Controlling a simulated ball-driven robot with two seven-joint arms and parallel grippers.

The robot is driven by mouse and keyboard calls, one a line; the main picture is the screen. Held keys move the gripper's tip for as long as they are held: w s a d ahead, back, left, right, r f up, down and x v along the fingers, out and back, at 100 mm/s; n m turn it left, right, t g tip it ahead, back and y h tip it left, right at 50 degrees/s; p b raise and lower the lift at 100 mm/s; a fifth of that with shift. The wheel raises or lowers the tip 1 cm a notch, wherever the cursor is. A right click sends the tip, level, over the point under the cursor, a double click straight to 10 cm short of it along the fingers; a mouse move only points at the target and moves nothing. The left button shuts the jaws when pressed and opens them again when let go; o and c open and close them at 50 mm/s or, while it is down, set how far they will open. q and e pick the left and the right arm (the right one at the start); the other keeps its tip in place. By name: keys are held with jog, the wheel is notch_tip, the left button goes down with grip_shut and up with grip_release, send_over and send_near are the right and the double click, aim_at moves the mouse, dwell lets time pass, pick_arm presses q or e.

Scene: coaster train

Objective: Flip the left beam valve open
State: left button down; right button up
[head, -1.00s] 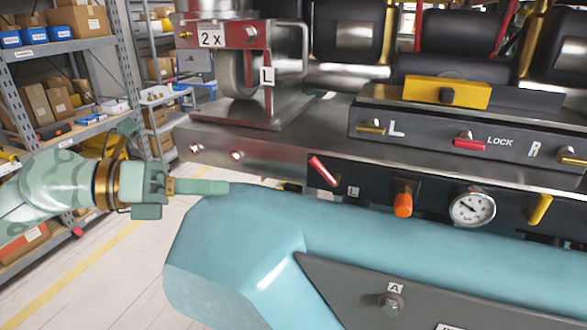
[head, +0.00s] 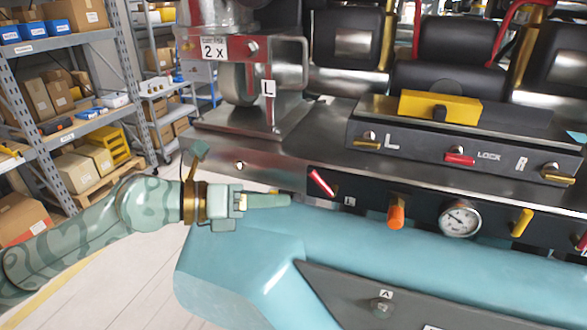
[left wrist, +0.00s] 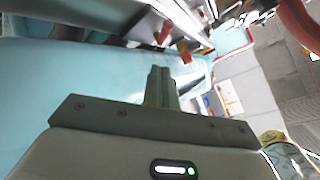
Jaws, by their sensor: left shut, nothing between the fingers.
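The left beam valve appears to be the red lever (head: 321,182) on the dark front panel, tilted, beside a small "L" label (head: 349,201). My left gripper (head: 288,199) is shut with nothing in it. Its fingertips point right and are a little left of the red lever and slightly lower in the head view, with a visible gap between. In the left wrist view the shut fingers (left wrist: 161,80) point toward a blurred orange part (left wrist: 185,52) and a red part (left wrist: 164,32); I cannot tell which lever the red one is. My right gripper is not in view.
The panel also carries an orange knob (head: 396,217), a round gauge (head: 460,220) and a yellow lever (head: 522,222). A teal curved body (head: 240,250) lies just below the gripper. An upper box (head: 410,135) has several levers. Shelves (head: 60,100) stand at left.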

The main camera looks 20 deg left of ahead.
aim_at(323, 180)
pick_arm(q)
jog(key=w+d, duration=0.1)
jog(key=w+r+p, duration=0.1)
jog(key=w+d+p, duration=0.1)
jog(key=w, duration=0.1)
jog(key=shift+d+r, duration=0.15)
jog(key=shift+d, duration=0.15)
jog(key=shift+a, duration=0.1)
